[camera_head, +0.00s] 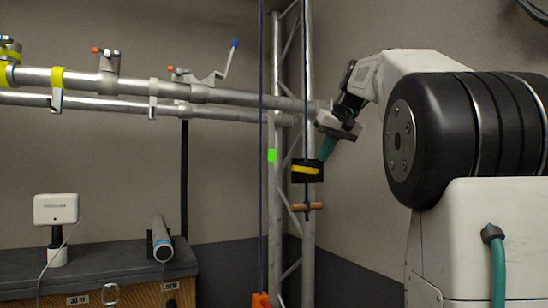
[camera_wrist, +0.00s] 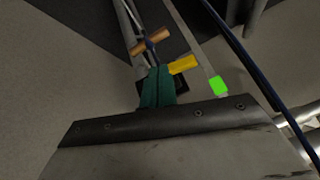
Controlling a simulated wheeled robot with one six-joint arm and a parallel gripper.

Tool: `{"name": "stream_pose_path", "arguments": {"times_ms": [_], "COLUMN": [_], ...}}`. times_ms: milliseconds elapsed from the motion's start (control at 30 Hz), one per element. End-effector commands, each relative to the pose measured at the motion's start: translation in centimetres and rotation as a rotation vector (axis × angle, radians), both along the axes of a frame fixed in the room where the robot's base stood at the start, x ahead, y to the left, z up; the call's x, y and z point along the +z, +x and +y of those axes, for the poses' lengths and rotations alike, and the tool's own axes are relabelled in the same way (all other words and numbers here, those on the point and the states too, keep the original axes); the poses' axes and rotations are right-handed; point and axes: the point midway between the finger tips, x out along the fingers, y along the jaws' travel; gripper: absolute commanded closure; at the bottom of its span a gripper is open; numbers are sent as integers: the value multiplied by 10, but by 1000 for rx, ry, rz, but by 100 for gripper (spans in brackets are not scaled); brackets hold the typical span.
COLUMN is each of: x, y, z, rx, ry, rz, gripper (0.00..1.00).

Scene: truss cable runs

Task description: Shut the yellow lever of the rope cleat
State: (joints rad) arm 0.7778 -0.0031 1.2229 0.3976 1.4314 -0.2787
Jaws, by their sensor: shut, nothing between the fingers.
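The rope cleat is a black block (camera_head: 316,177) on the upright truss, with a dark rope through it. Its yellow lever (camera_head: 304,169) lies roughly level across the block's front in the head view. In the wrist view the yellow lever (camera_wrist: 184,64) sticks out to the right from beside my fingers. My gripper (camera_head: 324,152), with teal fingers, is at the upper right of the cleat. In the wrist view my gripper (camera_wrist: 157,74) is shut and empty, and its fingers hide much of the black block (camera_wrist: 181,85). I cannot tell whether they touch the cleat.
A wooden crossbar (camera_head: 306,207) hangs just below the cleat. A second dark rope (camera_head: 262,120) runs down at left, with a green marker (camera_head: 271,155) nearby. Horizontal pipes (camera_head: 230,97) with clamps reach in from the left. A workbench (camera_head: 100,265) stands lower left.

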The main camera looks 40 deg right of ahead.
Motion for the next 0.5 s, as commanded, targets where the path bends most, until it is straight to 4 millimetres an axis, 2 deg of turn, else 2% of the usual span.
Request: {"name": "stream_pose_path", "arguments": {"times_ms": [33, 67, 100, 233, 300, 500], "x": [24, 38, 54, 97, 102, 87], "y": [2, 3, 4, 1, 1, 13], "z": [-10, -11, -9, 8, 15, 15], "rx": [14, 31, 56, 134, 175, 190], "ry": [-27, -42, -63, -125, -138, -144], "rz": [-42, -65, -91, -158, -165, -158], "gripper": [100, 100, 100, 100, 100, 100]}}
